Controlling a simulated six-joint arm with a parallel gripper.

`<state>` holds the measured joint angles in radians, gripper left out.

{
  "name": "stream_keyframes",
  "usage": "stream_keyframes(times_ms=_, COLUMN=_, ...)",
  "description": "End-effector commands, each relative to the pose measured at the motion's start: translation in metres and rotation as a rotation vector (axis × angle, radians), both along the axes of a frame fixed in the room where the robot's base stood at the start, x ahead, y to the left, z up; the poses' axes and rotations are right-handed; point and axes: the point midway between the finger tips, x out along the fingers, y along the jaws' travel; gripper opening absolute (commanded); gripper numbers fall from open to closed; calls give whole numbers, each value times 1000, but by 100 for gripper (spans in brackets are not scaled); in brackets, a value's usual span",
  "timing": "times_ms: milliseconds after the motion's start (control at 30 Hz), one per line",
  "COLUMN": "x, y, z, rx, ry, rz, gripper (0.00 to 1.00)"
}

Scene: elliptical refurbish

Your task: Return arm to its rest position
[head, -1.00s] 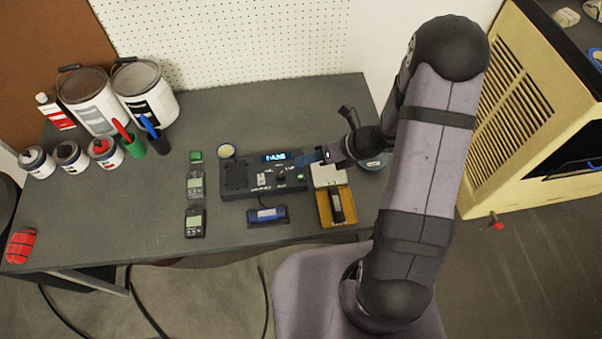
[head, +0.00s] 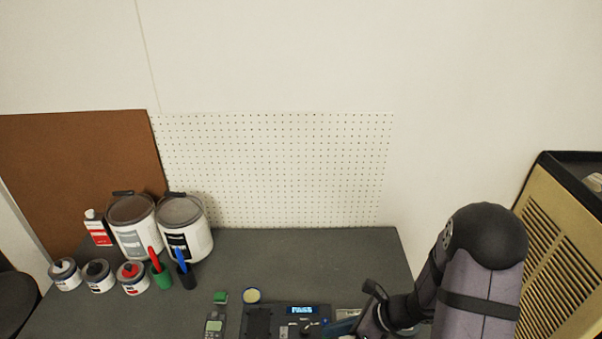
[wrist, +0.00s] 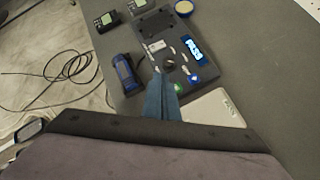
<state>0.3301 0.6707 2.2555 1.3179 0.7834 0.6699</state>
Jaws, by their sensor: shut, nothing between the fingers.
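My gripper shows in the wrist view (wrist: 162,97) with its blue-grey fingers together and nothing between them. It hangs over the front right part of a black device (wrist: 160,45) with a lit blue display. In the head view the display of the device (head: 302,310) seems to read "PASS". My arm comes in from the lower right of the head view, and its wrist (head: 385,312) is beside the device's right end. The fingertips are partly cut off at the lower edge of the head view.
Paint cans (head: 185,228), small pots and markers are at the back left. A beige louvred cabinet (head: 560,250) is at the right.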

Motion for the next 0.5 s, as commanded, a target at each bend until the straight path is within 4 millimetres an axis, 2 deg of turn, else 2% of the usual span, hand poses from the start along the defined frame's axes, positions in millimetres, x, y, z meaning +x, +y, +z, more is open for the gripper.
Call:
stream_keyframes(times_ms=100, x=-56, y=0, z=-13, rx=-73, ry=-100, rz=398, gripper=0)
stream_keyframes(times_ms=200, x=-102, y=-7, z=-16, rx=-101, ry=-178, rz=718, gripper=0)
stream_keyframes(times_ms=300, x=-136, y=-23, z=-11, rx=-126, ry=-265, rz=1021, gripper=0)
stream_keyframes(times_ms=400, x=-161, y=-42, z=-1, rx=-157, ry=-348, rz=1321, gripper=0)
stream_keyframes(times_ms=500, x=-175, y=-65, z=14, rx=-209, ry=-413, rz=1611, gripper=0)
